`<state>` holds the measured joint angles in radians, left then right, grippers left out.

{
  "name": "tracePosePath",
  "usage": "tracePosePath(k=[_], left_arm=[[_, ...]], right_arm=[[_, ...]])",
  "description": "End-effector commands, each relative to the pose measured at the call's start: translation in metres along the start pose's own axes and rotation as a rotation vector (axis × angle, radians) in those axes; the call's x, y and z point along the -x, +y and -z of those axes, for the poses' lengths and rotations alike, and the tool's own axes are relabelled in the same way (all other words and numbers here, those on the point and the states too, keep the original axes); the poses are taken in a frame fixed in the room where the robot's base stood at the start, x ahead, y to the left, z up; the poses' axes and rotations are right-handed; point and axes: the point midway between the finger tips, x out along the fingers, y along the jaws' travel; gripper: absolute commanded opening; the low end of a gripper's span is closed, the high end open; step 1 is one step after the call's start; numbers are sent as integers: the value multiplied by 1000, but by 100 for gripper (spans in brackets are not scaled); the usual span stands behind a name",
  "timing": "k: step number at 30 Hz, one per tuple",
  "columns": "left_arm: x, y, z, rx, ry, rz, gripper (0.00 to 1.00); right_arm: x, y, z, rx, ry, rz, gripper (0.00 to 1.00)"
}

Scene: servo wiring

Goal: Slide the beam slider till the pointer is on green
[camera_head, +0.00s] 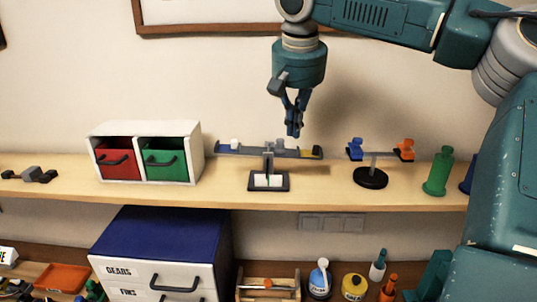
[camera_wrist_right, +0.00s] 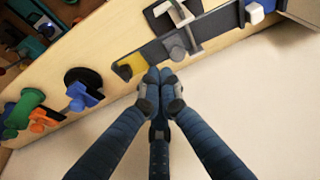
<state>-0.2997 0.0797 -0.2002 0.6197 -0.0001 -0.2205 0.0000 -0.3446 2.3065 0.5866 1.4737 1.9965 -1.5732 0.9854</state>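The beam balance stands on the wooden shelf, its long beam (camera_head: 228,151) blue at the left end and yellow at the right end. A white block (camera_head: 235,143) sits on the left part and a small grey block (camera_head: 281,144) just right of the post; the grey block, possibly the slider, also shows in the wrist view (camera_wrist_right: 177,49). The base (camera_head: 254,187) carries a white scale (camera_head: 262,181) with a small green mark; the pointer's exact reading is too small to tell. My right gripper (camera_head: 293,132) is shut and empty, just above the beam's right half. My left gripper is out of view.
A white cabinet (camera_head: 145,127) with red and green drawers stands left on the shelf (camera_head: 220,198). Right of the balance are a small stand (camera_head: 371,178) with blue and orange pieces and a green cylinder (camera_head: 438,172). The wall is close behind.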

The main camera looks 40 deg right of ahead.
Motion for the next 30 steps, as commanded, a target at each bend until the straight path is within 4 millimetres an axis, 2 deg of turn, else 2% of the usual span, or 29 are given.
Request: tracePosePath(k=[13,30], left_arm=[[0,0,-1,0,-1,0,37],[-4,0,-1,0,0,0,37]], right_arm=[[-1,0,0,0,0,0,0],[-17,0,-5,0,0,-1,0]])
